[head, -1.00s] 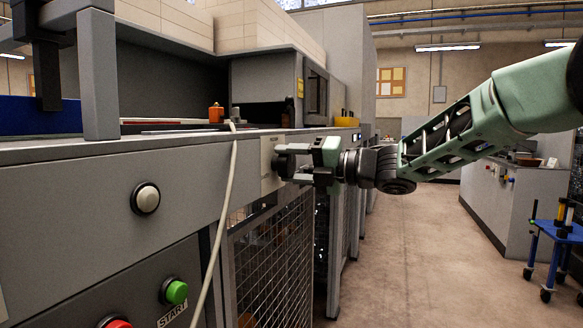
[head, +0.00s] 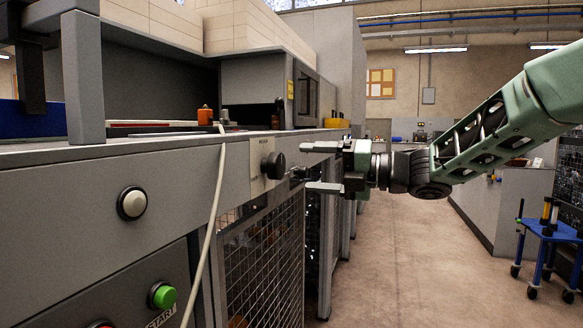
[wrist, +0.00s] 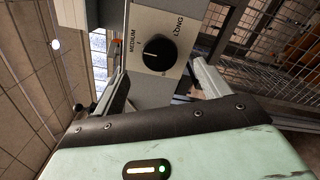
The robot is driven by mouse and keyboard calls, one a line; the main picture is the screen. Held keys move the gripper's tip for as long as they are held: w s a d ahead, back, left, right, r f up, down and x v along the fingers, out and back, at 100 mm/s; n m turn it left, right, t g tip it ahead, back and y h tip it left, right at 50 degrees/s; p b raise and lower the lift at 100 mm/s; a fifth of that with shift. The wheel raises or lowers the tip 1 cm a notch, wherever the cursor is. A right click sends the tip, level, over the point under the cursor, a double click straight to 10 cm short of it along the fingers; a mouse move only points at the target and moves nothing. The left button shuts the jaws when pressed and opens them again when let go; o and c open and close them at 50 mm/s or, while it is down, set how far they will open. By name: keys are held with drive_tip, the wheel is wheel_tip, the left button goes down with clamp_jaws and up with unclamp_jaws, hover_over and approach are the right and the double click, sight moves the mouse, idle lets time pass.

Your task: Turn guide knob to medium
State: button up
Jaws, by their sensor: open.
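The guide knob (head: 273,165) is a black round knob on a pale plate on the machine's front. In the wrist view the knob (wrist: 159,54) sits between the printed words MEDIUM, at its left, and LONG, at its upper right. A small light mark shows on its face, but I cannot tell surely which setting it points at. My gripper (head: 318,168) is open and empty, to the right of the knob and apart from it. Its two fingers show either side of the knob in the wrist view (wrist: 160,82).
A pale cable (head: 214,215) hangs down the machine front left of the knob. A white button (head: 132,203) and a green START button (head: 163,296) are further left. A wire mesh guard (head: 262,262) is below. The floor at right is clear up to a blue cart (head: 547,237).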

drive_tip(key=v, duration=0.9)
drive_tip(key=shift+s+d, duration=0.15)
drive_tip(key=shift+d, duration=0.2)
drive_tip(key=s+a+f+m+t+h, duration=0.2)
drive_tip(key=f+m+h, duration=0.35)
drive_tip(key=m, duration=0.35)
drive_tip(key=s+a+f+m+t+h, duration=0.25)
drive_tip(key=f+m+h, duration=0.3)
drive_tip(key=m, duration=0.45)
drive_tip(key=s+d+f+m+g+h, duration=0.1)
drive_tip(key=s+f+m+g+h, duration=0.15)
drive_tip(key=s+f, duration=0.45)
drive_tip(key=s+d+f+m+g+h, duration=0.15)
drive_tip(key=s+m+g, duration=0.25)
drive_tip(key=s, duration=0.7)
drive_tip(key=s+d+f+m+g+h, duration=0.1)
drive_tip(key=s+f+m+g, duration=0.4)
drive_tip(key=s, duration=0.4)
wheel_tip(320, 180, up, 24)
drive_tip(key=s+p, duration=0.1)
drive_tip(key=p, duration=2.4)
drive_tip(key=shift+s+d+n+t, duration=0.25)
drive_tip(key=shift+s+n+t, duration=0.15)
drive_tip(key=shift+n, duration=0.05)
drive_tip(key=shift+f, duration=0.1)
